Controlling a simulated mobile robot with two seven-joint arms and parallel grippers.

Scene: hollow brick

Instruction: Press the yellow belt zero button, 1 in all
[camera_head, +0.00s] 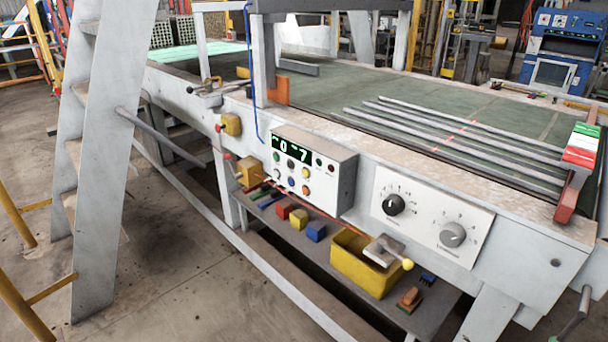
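A pale control box (313,168) is fixed to the front side of the conveyor machine. Its dark display (291,146) shows green characters that look like "-0-7". Small round buttons of several colours sit below and beside the display. The button labels are too small to read, so I cannot tell which one is marked belt zero. Neither of my grippers shows in the head view.
A panel with two knobs (432,216) is right of the box. Below, a shelf carries coloured blocks (299,219) and a yellow bin (363,265). Yellow housings (250,172) protrude left of the box. A grey ladder-like frame (112,130) stands at left. Bare floor lies in front.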

